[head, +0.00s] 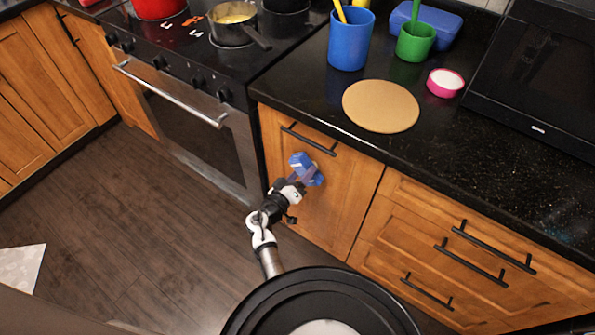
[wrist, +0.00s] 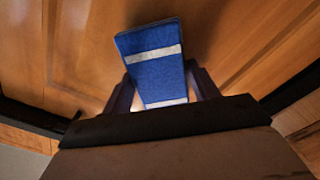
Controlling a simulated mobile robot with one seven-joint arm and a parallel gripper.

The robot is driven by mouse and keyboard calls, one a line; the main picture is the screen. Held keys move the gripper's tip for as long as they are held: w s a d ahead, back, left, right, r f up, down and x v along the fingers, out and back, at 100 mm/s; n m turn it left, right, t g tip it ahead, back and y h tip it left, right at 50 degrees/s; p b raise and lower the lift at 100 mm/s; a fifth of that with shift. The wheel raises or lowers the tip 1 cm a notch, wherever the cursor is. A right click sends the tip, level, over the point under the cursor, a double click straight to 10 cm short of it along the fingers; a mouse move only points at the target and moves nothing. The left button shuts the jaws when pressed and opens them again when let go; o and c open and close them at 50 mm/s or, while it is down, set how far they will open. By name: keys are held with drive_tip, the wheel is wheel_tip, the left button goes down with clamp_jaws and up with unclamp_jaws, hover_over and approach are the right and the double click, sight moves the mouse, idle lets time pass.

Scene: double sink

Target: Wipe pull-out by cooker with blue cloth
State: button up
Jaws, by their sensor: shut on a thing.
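The blue cloth (wrist: 152,62) with pale stripes is held between the two fingers of my gripper (wrist: 160,95) in the wrist view. In the head view my gripper (head: 297,184) is shut on the cloth (head: 303,165), in front of the wooden pull-out front (head: 325,215) beside the cooker. The cloth is just below the pull-out's dark bar handle (head: 308,139). The wood fills the background of the wrist view (wrist: 235,45). I cannot tell whether the cloth touches the wood.
The cooker (head: 190,120) with its silver oven handle stands left of the pull-out. Drawers with dark handles (head: 470,262) are on the right. The black counter (head: 470,150) above holds a round board (head: 381,106), a blue cup (head: 349,40) and a pink bowl (head: 445,83). The floor at left is mostly clear.

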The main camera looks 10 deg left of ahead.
sight(313, 179)
drive_tip(key=shift+s+d+b, duration=0.2)
drive_tip(key=shift+s+d, duration=0.1)
drive_tip(key=shift+d, duration=0.55)
drive_tip(key=shift+s+d+b, duration=0.2)
drive_tip(key=shift+s+d, duration=0.05)
drive_tip(key=shift+d, duration=0.6)
drive_tip(key=shift+f+b, duration=0.1)
drive_tip(key=shift+b, duration=0.35)
